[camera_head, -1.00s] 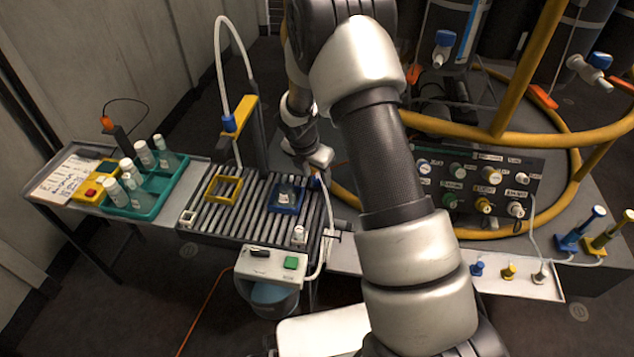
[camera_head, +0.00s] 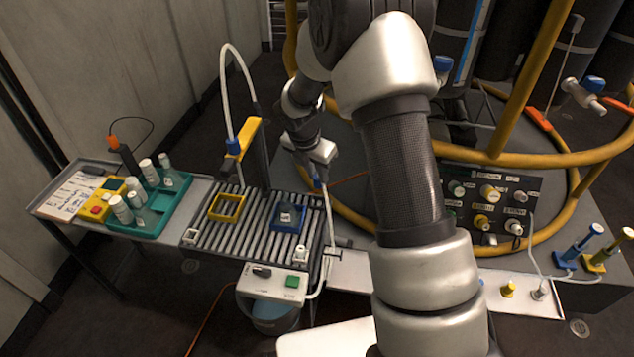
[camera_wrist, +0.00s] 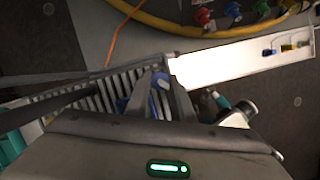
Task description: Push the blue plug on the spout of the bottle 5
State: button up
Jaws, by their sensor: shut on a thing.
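My gripper (camera_head: 317,182) is shut on a small blue piece, which looks like the blue plug (camera_head: 318,184). It is above the right end of the roller conveyor, right of the blue frame (camera_head: 289,218). In the wrist view, blue shows between the fingers of my gripper (camera_wrist: 157,100). A small bottle-like item (camera_head: 288,213) sits inside the blue frame; its spout and number are too small to read. Several white-capped bottles (camera_head: 148,172) stand in the teal tray (camera_head: 185,200) at left; I cannot tell which is bottle 5.
The roller conveyor (camera_head: 205,235) carries an empty yellow frame (camera_head: 226,207) below a post with a white hose (camera_head: 222,75). A control box (camera_head: 272,283) hangs at its front. A white shelf (camera_wrist: 220,65) holds small coloured pieces. Yellow pipes (camera_head: 545,157) curve at right.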

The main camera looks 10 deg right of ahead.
jog(key=shift+r, duration=0.9)
jog(key=shift+s+d+r+m, duration=0.1)
jog(key=shift+r+m, duration=0.05)
jog(key=shift+m, duration=0.15)
jog(key=s+r+m+g+y, duration=0.2)
jog(key=s+r+m+g, duration=0.3)
jog(key=m, duration=2.1)
jog(key=s+r, duration=0.6)
jog(key=r, duration=0.2)
jog(key=shift+r+g, duration=0.15)
jog(key=shift+g, duration=0.25)
jog(key=shift+s+d, duration=0.1)
jog(key=shift+s, duration=0.1)
